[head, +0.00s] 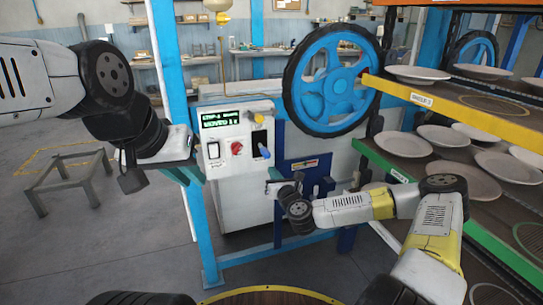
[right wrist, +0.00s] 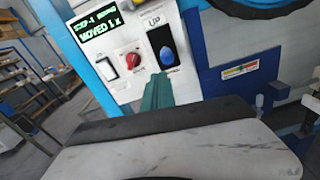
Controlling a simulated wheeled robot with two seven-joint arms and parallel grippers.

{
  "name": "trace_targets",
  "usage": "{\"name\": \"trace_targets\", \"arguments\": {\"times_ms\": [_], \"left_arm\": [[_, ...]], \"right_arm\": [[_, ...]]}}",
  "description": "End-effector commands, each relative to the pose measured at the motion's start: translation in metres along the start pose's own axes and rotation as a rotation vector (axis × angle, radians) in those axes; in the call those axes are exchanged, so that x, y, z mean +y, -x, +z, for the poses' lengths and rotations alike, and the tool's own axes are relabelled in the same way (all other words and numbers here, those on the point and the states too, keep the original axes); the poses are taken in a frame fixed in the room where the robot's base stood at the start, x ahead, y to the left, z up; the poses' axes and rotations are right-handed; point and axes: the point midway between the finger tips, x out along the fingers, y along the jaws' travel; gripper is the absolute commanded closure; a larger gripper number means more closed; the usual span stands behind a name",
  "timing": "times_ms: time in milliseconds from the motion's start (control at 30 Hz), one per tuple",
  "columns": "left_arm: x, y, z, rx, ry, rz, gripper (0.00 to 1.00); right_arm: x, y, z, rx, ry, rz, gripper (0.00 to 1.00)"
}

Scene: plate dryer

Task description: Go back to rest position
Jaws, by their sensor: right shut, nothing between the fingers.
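My left arm comes in from the left in the head view, and its gripper (head: 190,168) is raised in front of the left side of the control box. Whether its teal fingers are apart is unclear. My right gripper (head: 272,184) is low in front of the control box, shut and empty. In the right wrist view its teal fingers (right wrist: 158,91) are together, below the blue switch. The control box (head: 238,185) has a green-lit display (head: 220,119), a red knob (head: 237,148) and a blue switch (head: 264,152), which also shows in the right wrist view (right wrist: 167,56).
A rack at the right has a yellow-edged shelf (head: 460,110) and a green-edged shelf (head: 440,215) holding several plates. A low grey frame (head: 70,186) stands on open floor at the left.

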Motion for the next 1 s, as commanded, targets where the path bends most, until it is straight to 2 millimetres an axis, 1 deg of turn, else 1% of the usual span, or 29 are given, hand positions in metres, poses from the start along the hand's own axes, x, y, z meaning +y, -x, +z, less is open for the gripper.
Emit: {"name": "trace_targets", "arguments": {"times_ms": [67,167,200,267,300,433,533,667,767,867,967,1000], "left_arm": [[0.000,0.000,0.000,0.000,0.000,0.000,0.82],[0.000,0.000,0.000,0.000,0.000,0.000,0.82],[0.000,0.000,0.000,0.000,0.000,0.000,0.82],[0.000,0.000,0.000,0.000,0.000,0.000,0.82],[0.000,0.000,0.000,0.000,0.000,0.000,0.82],[0.000,0.000,0.000,0.000,0.000,0.000,0.82],[0.000,0.000,0.000,0.000,0.000,0.000,0.82],[0.000,0.000,0.000,0.000,0.000,0.000,0.82],[0.000,0.000,0.000,0.000,0.000,0.000,0.82],[0.000,0.000,0.000,0.000,0.000,0.000,0.82],[0.000,0.000,0.000,0.000,0.000,0.000,0.82],[0.000,0.000,0.000,0.000,0.000,0.000,0.82]], "right_arm": [[0.012,0.001,0.001,0.019,0.084,0.050,1.00],[0.035,0.005,-0.003,0.066,0.281,0.160,1.00],[0.045,0.008,-0.005,0.089,0.383,0.214,1.00],[0.057,0.015,-0.010,0.126,0.546,0.299,1.00],[0.063,0.020,-0.013,0.148,0.656,0.354,1.00],[0.071,0.041,-0.019,0.217,0.993,0.518,1.00],[0.067,0.058,-0.017,0.265,1.239,0.631,1.00],[0.053,0.082,-0.004,0.325,1.535,0.762,1.00],[0.039,0.102,0.015,0.370,1.740,0.850,1.00],[0.025,0.124,0.040,0.413,1.924,0.931,1.00],[0.014,0.150,0.070,0.451,2.085,1.005,1.00],[0.010,0.161,0.082,0.464,2.143,1.035,1.00]]}}
